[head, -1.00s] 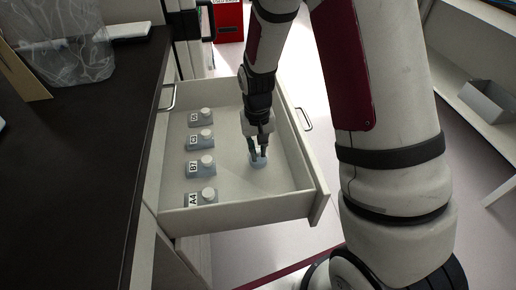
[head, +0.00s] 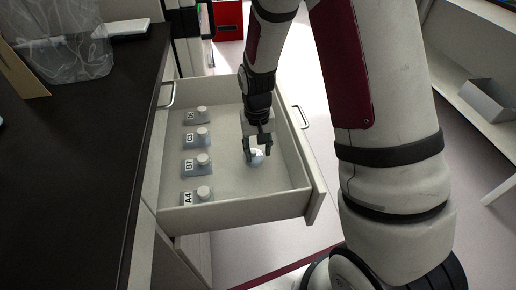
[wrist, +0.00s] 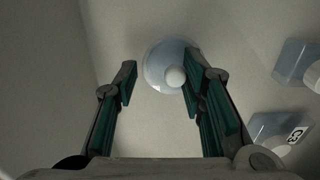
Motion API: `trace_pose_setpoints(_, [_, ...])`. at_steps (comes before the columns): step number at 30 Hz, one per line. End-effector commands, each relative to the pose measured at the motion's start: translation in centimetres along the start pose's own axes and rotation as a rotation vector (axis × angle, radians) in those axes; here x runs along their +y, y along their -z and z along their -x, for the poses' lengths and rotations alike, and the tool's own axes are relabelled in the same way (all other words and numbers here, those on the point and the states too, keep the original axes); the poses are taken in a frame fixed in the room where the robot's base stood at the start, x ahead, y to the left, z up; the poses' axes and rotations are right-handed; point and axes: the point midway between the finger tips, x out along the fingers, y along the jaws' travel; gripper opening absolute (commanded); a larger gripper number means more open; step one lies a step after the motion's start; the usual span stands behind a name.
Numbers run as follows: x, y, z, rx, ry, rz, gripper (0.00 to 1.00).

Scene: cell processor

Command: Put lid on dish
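A round bluish, see-through disc with a white knob (head: 256,160) sits on the floor of the open drawer, right of a row of bottles. The wrist view shows the disc (wrist: 155,66) with its knob nearer the right finger. It looks like the lid; I cannot tell whether a dish is under it. My gripper (head: 257,154) is open above the disc, fingers pointing down. In the wrist view, my gripper (wrist: 166,82) has a wide gap, and its right finger overlaps the disc's right edge. Nothing is held between the fingers.
The drawer (head: 235,211) has raised walls around the disc. Several grey-blue labelled bottles with white caps, such as A4 (head: 197,197), stand along its left side. A dark countertop (head: 75,170) lies left. Drawer floor around the disc is clear.

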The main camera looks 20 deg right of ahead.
Motion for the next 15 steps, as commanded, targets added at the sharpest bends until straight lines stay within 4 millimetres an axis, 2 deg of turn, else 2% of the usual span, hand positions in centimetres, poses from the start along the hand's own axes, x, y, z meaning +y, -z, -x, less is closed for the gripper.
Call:
trace_pose_setpoints(5, [0.1,-0.1,0.1,-0.002,-0.001,0.000,0.36])
trace_pose_setpoints(8, [0.0,0.0,0.8,0.000,0.000,0.000,0.36])
trace_pose_setpoints(11, [0.0,0.1,2.2,0.003,0.000,0.000,0.36])
trace_pose_setpoints(15, [0.0,0.1,5.1,0.004,0.001,0.000,0.36])
